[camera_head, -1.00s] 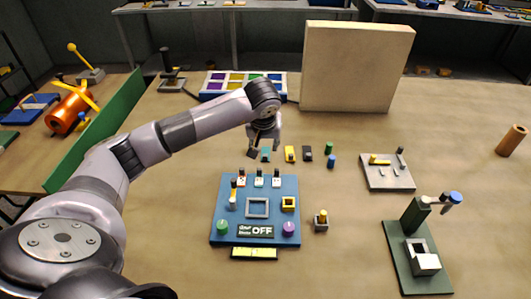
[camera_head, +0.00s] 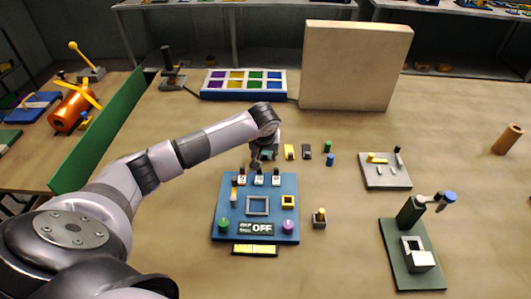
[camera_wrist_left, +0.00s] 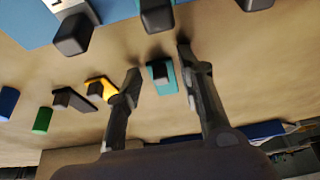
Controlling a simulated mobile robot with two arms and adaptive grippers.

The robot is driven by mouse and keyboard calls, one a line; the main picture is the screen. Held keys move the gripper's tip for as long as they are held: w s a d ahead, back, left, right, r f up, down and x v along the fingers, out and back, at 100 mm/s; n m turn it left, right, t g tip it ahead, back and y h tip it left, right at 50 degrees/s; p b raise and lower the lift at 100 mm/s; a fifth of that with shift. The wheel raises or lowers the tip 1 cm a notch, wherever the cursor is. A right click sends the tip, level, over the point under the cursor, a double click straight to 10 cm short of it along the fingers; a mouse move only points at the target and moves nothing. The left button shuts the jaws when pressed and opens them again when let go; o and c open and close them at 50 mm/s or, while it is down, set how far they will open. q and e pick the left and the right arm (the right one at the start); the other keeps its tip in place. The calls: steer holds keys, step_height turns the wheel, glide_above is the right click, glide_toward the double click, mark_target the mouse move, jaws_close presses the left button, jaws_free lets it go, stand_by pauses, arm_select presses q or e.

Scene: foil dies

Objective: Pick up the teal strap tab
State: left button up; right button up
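The teal strap tab (camera_wrist_left: 163,88) lies flat on the table, with a dark block on one end. In the left wrist view it shows between the two fingers of my left gripper (camera_wrist_left: 160,62). The gripper is open and pointed down at the tab. I cannot tell how high the fingertips are above the table. In the head view the left gripper (camera_head: 263,154) is behind the blue panel and partly hides the teal tab (camera_head: 267,154). My right gripper is not in view.
A yellow tab (camera_head: 290,152) and a dark tab (camera_head: 307,152) lie just right of the teal one. Green and blue cylinders (camera_head: 330,159) stand farther right. The blue panel (camera_head: 224,205) with upright switches is close in front. Free table lies behind the tabs.

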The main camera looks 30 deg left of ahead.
arm_select(q)
jaws_close()
stand_by(0.3)
